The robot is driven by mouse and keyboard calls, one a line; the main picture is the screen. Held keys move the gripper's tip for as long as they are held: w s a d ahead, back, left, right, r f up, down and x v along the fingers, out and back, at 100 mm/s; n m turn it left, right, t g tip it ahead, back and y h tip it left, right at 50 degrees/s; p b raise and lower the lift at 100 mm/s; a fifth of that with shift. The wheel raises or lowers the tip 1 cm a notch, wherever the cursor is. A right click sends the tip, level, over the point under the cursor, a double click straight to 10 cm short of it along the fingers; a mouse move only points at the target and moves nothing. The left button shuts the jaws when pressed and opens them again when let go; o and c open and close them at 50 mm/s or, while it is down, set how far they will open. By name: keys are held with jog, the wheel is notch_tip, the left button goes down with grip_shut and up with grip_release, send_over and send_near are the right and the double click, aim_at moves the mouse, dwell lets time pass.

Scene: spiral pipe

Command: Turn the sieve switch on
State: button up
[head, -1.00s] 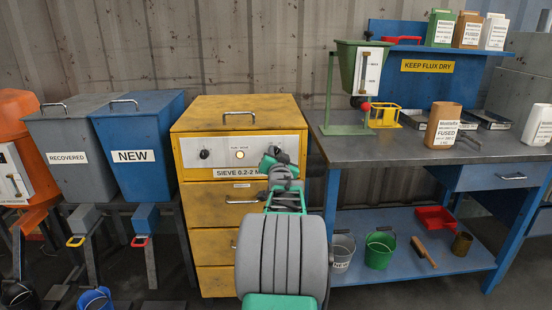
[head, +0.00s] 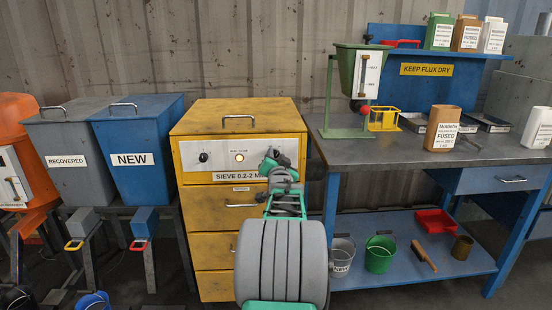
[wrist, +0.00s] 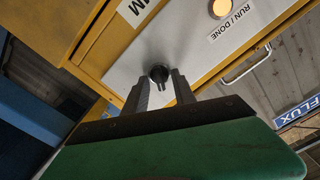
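The yellow sieve cabinet (head: 228,119) stands in the middle of the head view, with a pale control panel (head: 219,147) on its front. The panel has a black knob (head: 203,157) on the left and a glowing round lamp (head: 239,157). The lamp, labelled RUN / DONE, also shows in the wrist view (wrist: 220,8). Another black knob (wrist: 159,73), near the "MM" end of the sieve label, is hidden behind my arm in the head view. My gripper (wrist: 162,79) is open, its two fingertips apart on either side of this knob. Contact cannot be told.
A blue workbench (head: 400,149) stands right of the cabinet, bearing a green hopper (head: 346,70) and containers. Grey (head: 65,135) and blue NEW (head: 133,132) bins stand to the left. Buckets (head: 379,254) sit on the bench's lower shelf. Cabinet drawer handles (head: 240,205) protrude below the panel.

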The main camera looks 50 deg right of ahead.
jog(key=shift+s+a, duration=0.1)
jog(key=p+v, duration=0.1)
jog(key=v, duration=0.6)
jog(key=shift+s+a, duration=0.2)
